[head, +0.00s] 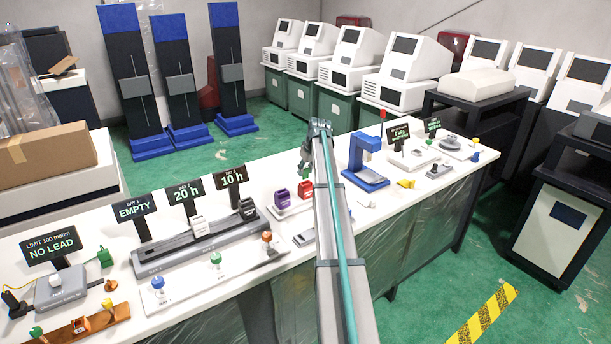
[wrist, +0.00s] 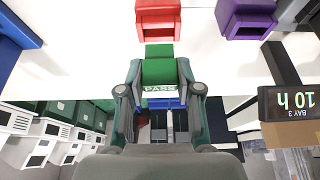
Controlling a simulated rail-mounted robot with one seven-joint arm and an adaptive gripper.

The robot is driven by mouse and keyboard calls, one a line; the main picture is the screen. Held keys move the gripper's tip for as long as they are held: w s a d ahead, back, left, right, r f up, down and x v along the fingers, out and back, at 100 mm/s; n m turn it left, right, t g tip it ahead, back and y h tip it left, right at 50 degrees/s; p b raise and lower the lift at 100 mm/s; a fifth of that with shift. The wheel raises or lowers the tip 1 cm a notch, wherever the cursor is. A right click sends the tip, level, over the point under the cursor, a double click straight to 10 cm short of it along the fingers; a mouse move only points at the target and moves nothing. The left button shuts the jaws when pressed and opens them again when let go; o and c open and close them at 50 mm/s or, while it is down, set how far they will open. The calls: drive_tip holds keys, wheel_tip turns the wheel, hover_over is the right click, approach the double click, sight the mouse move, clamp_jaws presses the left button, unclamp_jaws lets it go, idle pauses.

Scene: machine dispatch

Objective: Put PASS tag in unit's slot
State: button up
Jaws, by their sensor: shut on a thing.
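My gripper (wrist: 160,88) is shut on the green PASS tag (wrist: 158,70), whose white lettering faces the wrist camera. In the head view my gripper (head: 307,157) is over the far side of the white bench, largely behind my own arm. A red block (wrist: 170,20) and a purple block (wrist: 246,18) lie just beyond the tag in the wrist view. I cannot make out a slot on either.
The EMPTY sign (head: 135,208) marks another bay. A grey box (head: 62,289) stands by the NO LEAD sign (head: 53,246) at the left. Small knobbed parts line the bench's front edge.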

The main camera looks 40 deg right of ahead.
sight(307, 172)
drive_tip(key=shift+f, duration=1.55)
drive_tip(key=shift+f, duration=0.15)
drive_tip(key=o, duration=0.8)
drive_tip(key=shift+r+p, duration=0.25)
drive_tip(key=shift+p, duration=0.05)
drive_tip(key=b+v, duration=0.2)
drive_tip(key=v, duration=1)
drive_tip(key=shift+b, duration=0.35)
drive_tip(key=shift+f, duration=0.1)
